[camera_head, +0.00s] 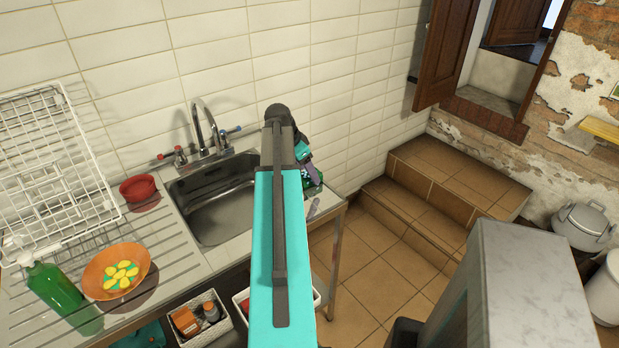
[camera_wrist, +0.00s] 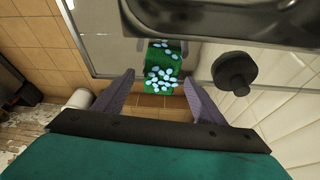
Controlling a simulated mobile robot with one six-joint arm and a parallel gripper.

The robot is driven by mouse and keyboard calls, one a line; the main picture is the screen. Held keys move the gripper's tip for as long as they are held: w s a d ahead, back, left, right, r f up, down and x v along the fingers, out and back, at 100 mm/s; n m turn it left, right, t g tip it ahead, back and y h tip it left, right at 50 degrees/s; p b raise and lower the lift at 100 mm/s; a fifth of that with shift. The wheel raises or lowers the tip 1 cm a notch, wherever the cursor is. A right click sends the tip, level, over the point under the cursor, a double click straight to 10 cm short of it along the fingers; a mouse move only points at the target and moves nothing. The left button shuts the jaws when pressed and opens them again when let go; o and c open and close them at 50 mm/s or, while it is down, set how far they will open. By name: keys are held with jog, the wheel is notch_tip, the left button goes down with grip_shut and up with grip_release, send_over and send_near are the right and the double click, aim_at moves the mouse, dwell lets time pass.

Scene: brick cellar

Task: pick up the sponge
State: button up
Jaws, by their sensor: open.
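A green block with light blue spots (camera_wrist: 163,70), which looks like the sponge, lies near the counter's edge in the wrist view. In the head view a small green patch of it (camera_head: 312,181) shows beside my gripper (camera_head: 318,178), mostly hidden by my arm. In the wrist view my gripper (camera_wrist: 159,78) is open, with one finger to either side of the block in the picture. The fingers do not visibly touch it. How far they are above it is hard to tell.
The steel sink (camera_head: 215,205) with its tap (camera_head: 207,130) lies to the left. A black round plug (camera_wrist: 235,73) is right of the block. A red bowl (camera_head: 138,187), an orange dish (camera_head: 117,256), a green bottle (camera_head: 54,286) and a white rack (camera_head: 52,160) stand further left.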

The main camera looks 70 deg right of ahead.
jog(key=shift+p+x, duration=0.4)
jog(key=shift+x, duration=1.05)
jog(key=c, duration=1.1)
jog(key=shift+r, duration=0.15)
jog(key=shift+r+b, duration=0.9)
jog(key=shift+r, duration=0.75)
jog(key=a+b, duration=0.1)
jog(key=a, duration=0.4)
jog(key=a+r+b, duration=0.1)
jog(key=a, duration=0.4)
jog(key=w+a+b, duration=0.1)
jog(key=a, duration=0.5)
jog(key=shift+r+b, duration=0.2)
jog(key=shift+b, duration=0.15)
